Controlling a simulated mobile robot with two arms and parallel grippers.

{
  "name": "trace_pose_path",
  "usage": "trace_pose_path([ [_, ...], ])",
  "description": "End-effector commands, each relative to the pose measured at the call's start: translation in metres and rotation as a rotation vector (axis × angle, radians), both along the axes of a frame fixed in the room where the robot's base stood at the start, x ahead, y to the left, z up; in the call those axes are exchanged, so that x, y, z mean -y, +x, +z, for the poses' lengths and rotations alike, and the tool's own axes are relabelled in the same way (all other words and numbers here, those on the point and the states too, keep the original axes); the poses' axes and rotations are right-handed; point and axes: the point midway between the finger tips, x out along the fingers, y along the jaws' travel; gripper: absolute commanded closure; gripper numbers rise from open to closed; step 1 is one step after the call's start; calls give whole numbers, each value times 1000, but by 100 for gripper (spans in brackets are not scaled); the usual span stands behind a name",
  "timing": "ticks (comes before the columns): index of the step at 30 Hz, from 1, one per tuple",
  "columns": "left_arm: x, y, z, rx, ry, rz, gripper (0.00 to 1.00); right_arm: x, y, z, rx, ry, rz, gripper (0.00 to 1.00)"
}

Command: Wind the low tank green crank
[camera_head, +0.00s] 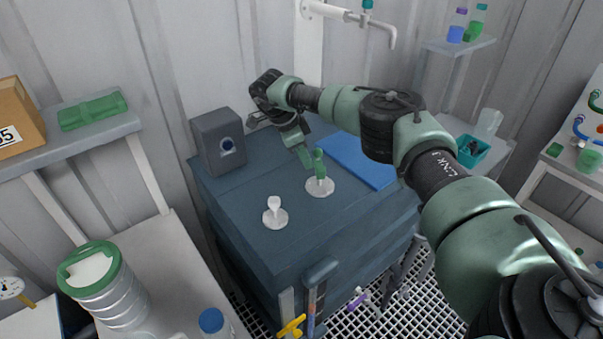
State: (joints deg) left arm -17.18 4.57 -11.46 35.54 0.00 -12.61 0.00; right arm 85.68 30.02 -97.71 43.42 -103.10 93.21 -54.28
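The low tank (245,235) is a dark blue-grey box in the middle of the view. On its top stands the green crank (320,172), a small upright green handle on a round white base. My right arm reaches in from the right. My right gripper (304,158) points down just left of the crank's upper part, very close to it. I cannot tell whether it touches the crank, or whether its fingers are open or shut. My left gripper is not in view.
A white knob (274,208) stands on the tank, left of and nearer than the green crank. A grey box (215,140) and a flat blue panel (358,160) are also on top. A white pipe (335,12) hangs above. A green-lidded jar (105,285) stands front left.

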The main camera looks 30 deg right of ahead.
Motion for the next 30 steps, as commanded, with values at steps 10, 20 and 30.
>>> trace_pose_path([
  [10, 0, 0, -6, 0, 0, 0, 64, 19, 0, 1, 1, -3, 0, 100],
  [20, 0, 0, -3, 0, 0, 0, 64, 33, -4, 1, -1, -3, 1, 100],
  [30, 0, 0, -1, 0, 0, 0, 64, 40, -8, 1, 0, -2, 1, 100],
])
